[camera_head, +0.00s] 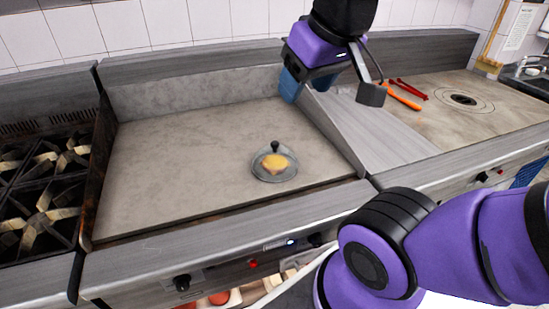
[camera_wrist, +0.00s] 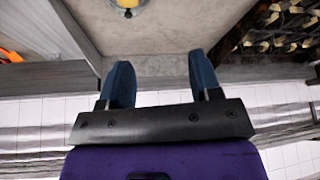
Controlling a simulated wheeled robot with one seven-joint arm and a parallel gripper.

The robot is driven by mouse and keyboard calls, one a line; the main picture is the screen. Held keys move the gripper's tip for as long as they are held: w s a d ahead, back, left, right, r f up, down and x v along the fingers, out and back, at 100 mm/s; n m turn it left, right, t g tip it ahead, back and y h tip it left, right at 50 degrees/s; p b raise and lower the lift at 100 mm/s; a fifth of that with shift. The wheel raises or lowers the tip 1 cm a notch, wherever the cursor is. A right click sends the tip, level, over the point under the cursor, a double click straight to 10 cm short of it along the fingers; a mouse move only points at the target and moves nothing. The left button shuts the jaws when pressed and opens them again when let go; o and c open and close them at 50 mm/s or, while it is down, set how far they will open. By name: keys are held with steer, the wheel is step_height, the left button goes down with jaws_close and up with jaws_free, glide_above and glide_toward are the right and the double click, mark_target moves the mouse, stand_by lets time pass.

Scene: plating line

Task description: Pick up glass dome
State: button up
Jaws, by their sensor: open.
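The glass dome (camera_head: 260,164) is clear with a round black knob on top. It stands on the flat griddle (camera_head: 180,165), over something yellow that shows through the glass. My gripper (camera_head: 290,88) is above the far right part of the griddle, apart from the dome and behind it to the right. In the wrist view its two blue fingers (camera_wrist: 157,82) are spread with nothing between them. The dome shows there only in part at the top edge, with its black knob (camera_wrist: 128,13).
A burner stove (camera_head: 45,180) with raised grates is on the left. A raised metal wall runs along the back. The griddle around the dome is clear.

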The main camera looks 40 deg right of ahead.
steer(key=w+d+f+g, duration=0.1)
steer(key=w+d+f, duration=0.1)
steer(key=w, duration=0.6)
steer(key=m+g, duration=0.1)
steer(key=g, duration=0.2)
glide_above(275, 142)
steer(key=f, duration=2.4)
steer(key=shift+s+d, duration=0.15)
steer(key=shift+s, duration=0.1)
steer(key=shift+w+a+f, duration=0.1)
steer(key=shift+f, duration=1.45)
steer(key=shift+w+a+f, duration=0.1)
steer(key=shift+f, duration=1.4)
jaws_close()
